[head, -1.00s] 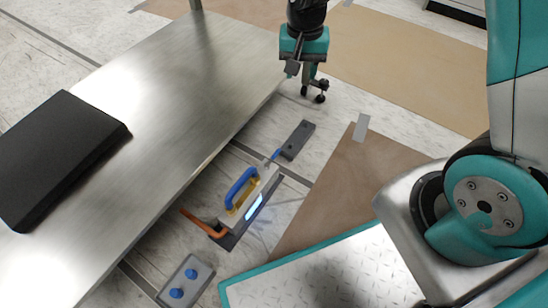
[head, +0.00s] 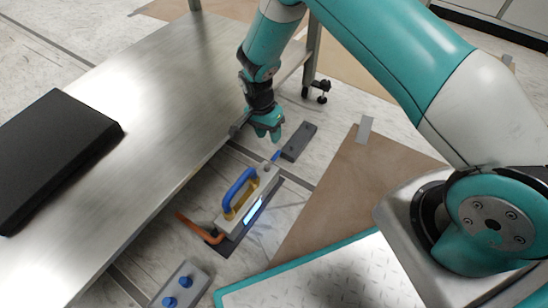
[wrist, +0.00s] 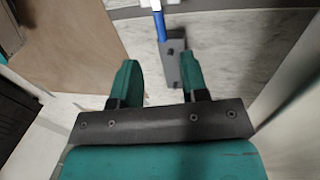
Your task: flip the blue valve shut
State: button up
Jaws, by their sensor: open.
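The blue valve lever (head: 276,155) is a short blue bar at the far end of a pale fixture (head: 258,190) on the floor. It points toward a dark grey block (head: 299,141). In the wrist view the blue lever (wrist: 161,26) shows at the top centre, beyond my fingertips. My gripper (head: 268,137) hangs just beyond the lever, beside the bench edge, and looks apart from it. In the wrist view my gripper (wrist: 160,75) is open, with nothing between its two teal fingers. The grey block (wrist: 172,72) lies beyond and partly behind the right finger.
A metal bench (head: 165,105) with a black slab (head: 58,150) runs along the left. The fixture has a large blue handle (head: 236,190) and an orange pipe (head: 200,230). A grey plate with blue knobs (head: 188,283) lies at the front. A teal-edged platform (head: 320,275) is nearby.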

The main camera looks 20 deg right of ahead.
aim_at(274, 156)
jog(key=f+b, duration=0.1)
jog(key=f, duration=0.2)
jog(key=s+f+b, duration=0.1)
jog(key=f, duration=0.1)
jog(key=d+f+b, duration=0.1)
jog(key=f+b, duration=0.1)
jog(key=f, duration=0.1)
jog(key=shift+s+f, duration=0.2)
jog(key=shift+f, duration=0.1)
grip_shut()
